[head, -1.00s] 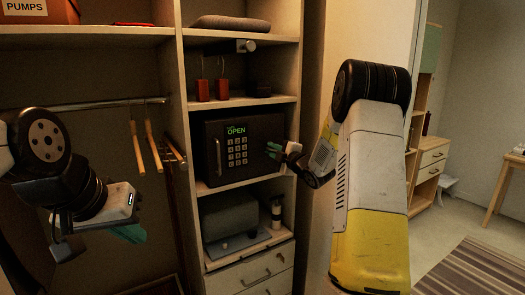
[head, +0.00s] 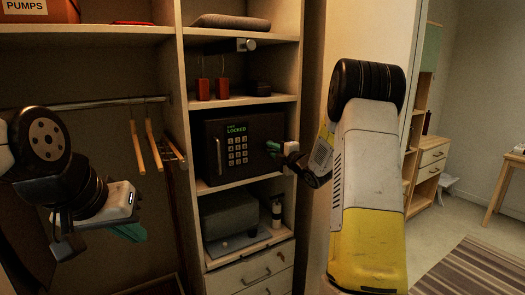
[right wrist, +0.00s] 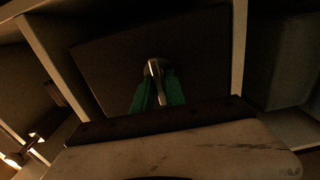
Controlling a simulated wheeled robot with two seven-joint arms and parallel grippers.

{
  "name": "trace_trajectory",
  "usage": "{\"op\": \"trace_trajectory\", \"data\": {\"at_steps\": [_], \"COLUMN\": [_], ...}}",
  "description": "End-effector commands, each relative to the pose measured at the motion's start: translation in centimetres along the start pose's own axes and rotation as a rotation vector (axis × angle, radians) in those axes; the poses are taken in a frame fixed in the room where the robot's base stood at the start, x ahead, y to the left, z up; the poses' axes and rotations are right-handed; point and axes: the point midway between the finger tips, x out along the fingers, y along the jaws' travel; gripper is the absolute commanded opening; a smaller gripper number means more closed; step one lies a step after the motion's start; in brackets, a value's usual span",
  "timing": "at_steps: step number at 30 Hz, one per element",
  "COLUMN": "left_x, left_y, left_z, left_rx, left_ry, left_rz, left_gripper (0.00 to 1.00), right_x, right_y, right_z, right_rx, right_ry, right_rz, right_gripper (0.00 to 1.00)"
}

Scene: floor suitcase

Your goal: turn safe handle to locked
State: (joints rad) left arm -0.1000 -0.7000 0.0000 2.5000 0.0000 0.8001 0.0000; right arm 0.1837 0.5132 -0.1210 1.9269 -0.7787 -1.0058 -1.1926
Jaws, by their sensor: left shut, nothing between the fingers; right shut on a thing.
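The black safe (head: 250,172) stands on a middle shelf with its door closed. Its display (head: 236,129) reads LOCKED in green above a keypad. A vertical bar (head: 218,156) is on the left of the door. My right gripper (head: 272,149) is at the safe's right side. In the right wrist view, its green fingers (right wrist: 157,92) are shut on the metal safe handle (right wrist: 155,69), which stands out from a dark panel. The head view hides most of this handle behind the gripper. My left gripper (head: 130,232) is shut and empty at the lower left, away from the safe.
Red objects (head: 203,90) sit on the shelf above, and a grey box (head: 230,213) and a bottle (head: 276,212) below. Wooden hangers (head: 138,154) hang from a rail (head: 95,104) near my left arm. The cabinet's side walls are close to my right gripper.

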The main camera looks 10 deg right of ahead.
Motion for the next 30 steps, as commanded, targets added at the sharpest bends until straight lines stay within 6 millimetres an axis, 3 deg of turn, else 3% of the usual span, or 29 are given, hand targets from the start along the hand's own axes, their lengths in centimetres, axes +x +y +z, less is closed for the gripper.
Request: {"op": "trace_trajectory", "data": {"at_steps": [2,3,6,17,30], "left_x": [0.0,0.0,0.0,0.0,0.0], "left_y": [0.0,0.0,0.0,0.0,0.0], "left_z": [0.0,0.0,0.0,0.0,0.0], "left_rx": [0.0,0.0,0.0,0.0,0.0], "left_ry": [0.0,0.0,0.0,0.0,0.0], "left_rz": [0.0,0.0,0.0,0.0,0.0], "left_gripper": [0.0,0.0,0.0,0.0,0.0], "right_x": [0.0,0.0,0.0,-0.6,-7.1], "right_y": [-0.1,-0.1,-0.1,-0.1,-0.1], "right_z": [0.0,0.0,0.0,0.1,0.1], "right_rx": [0.001,0.001,0.001,0.001,0.001], "right_ry": [0.0,0.0,0.0,-0.001,-0.001], "right_rz": [-0.003,-0.003,-0.003,-0.002,-0.002], "right_gripper": [0.0,0.22,0.37,0.37,0.37]}}
